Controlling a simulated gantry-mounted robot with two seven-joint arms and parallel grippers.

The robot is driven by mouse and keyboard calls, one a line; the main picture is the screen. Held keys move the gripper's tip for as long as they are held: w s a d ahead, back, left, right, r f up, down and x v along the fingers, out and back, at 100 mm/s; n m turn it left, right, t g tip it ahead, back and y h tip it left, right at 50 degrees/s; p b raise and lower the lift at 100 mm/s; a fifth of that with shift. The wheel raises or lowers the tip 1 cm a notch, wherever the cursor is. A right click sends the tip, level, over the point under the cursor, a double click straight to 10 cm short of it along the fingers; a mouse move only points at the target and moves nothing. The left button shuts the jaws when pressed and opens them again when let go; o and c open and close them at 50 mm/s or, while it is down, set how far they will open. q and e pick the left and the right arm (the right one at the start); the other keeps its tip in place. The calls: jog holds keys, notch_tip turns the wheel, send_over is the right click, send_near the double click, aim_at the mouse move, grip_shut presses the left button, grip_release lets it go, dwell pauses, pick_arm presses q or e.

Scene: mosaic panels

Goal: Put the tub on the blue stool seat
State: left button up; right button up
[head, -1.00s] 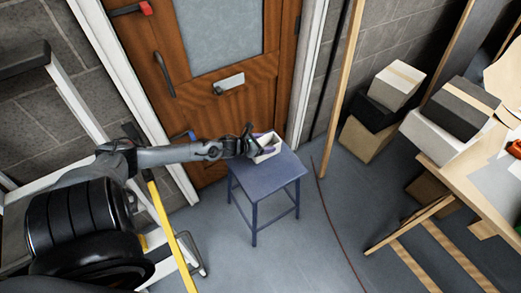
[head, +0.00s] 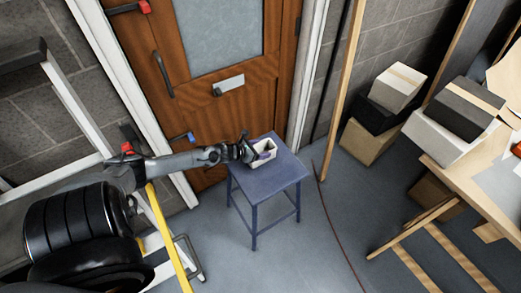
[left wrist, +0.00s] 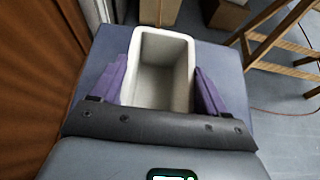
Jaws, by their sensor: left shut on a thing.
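The tub is a small white open box that shows in the head view (head: 264,147) and, empty inside, in the left wrist view (left wrist: 163,75). The blue stool (head: 270,178) stands in front of the door, with the tub at its seat. In the left wrist view the seat (left wrist: 97,62) shows around the tub. The tub looks upright on or just above the seat; I cannot tell if it touches. My left gripper (head: 252,152) is shut on the tub, with a purple finger pad (left wrist: 208,92) against each side. My right gripper is not in view.
A wooden door (head: 205,85) is behind the stool. Stacked tyres (head: 78,230) and a yellow bar (head: 168,237) are at left. Boxes (head: 382,105) and a wooden workbench (head: 465,165) are at right. The floor right of the stool (head: 325,235) is mostly clear.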

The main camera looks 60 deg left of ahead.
pick_arm(q)
jog(key=shift+f, duration=0.1)
jog(key=o, duration=1.1)
jog(key=shift+s+d+r+p, duration=0.1)
jog(key=shift+s+r+p, duration=0.25)
jog(key=shift+s+r, duration=0.1)
jog(key=p+v, duration=0.4)
jog(key=v, duration=0.7)
